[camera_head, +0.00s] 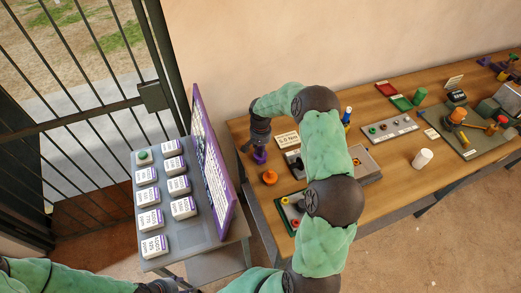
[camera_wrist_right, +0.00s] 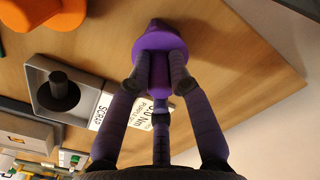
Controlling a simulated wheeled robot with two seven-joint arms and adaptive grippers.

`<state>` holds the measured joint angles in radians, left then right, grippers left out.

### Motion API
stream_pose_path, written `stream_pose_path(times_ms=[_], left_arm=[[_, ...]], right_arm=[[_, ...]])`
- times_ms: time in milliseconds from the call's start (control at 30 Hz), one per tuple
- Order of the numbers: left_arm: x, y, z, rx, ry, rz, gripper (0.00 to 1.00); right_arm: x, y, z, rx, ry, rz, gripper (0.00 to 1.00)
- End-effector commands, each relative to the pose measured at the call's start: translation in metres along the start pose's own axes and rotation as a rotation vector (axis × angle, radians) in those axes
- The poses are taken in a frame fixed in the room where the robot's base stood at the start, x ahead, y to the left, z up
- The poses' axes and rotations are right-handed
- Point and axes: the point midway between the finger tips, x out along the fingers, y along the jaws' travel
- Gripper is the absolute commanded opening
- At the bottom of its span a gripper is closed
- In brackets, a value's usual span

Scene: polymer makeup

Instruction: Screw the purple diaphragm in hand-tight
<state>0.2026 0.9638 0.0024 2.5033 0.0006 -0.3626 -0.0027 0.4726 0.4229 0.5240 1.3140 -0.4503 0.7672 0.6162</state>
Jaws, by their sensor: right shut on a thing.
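The purple diaphragm (camera_head: 260,156) is a small purple knob-like piece at the left end of the wooden table in the head view. My right gripper (camera_head: 257,143) reaches down over it. In the right wrist view the gripper's dark jointed fingers (camera_wrist_right: 153,80) are closed around the diaphragm (camera_wrist_right: 155,42), and its wide flange and pointed end show beyond the fingertips. Whether it touches the table or a seat cannot be told. A little of my left gripper (camera_head: 183,284) shows at the bottom edge of the head view; its fingers are not clear.
An orange knob (camera_head: 270,177) stands close by on the table (camera_head: 395,185). A 5.0 Nm card (camera_head: 287,139) and a grey scrap tray with a dark post (camera_wrist_right: 42,90) are beside the gripper. A stand of labelled white boxes (camera_head: 205,232) with a tall purple-edged panel (camera_head: 210,150) is left.

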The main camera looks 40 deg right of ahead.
Motion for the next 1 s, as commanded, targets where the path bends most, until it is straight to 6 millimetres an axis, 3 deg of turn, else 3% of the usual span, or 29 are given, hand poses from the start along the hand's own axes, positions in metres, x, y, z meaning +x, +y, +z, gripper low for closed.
stream_pose_path(times_ms=[267, 1000], left_arm=[[-0.002, 0.001, 0.000, 0.000, 0.000, 0.000, 0.48], [-0.018, 0.006, 0.001, 0.000, 0.000, 0.000, 0.48]], right_arm=[[-0.003, 0.000, 0.000, 0.000, 0.001, 0.000, 0.00], [-0.040, 0.000, 0.000, 0.000, 0.001, 0.000, 0.00]])
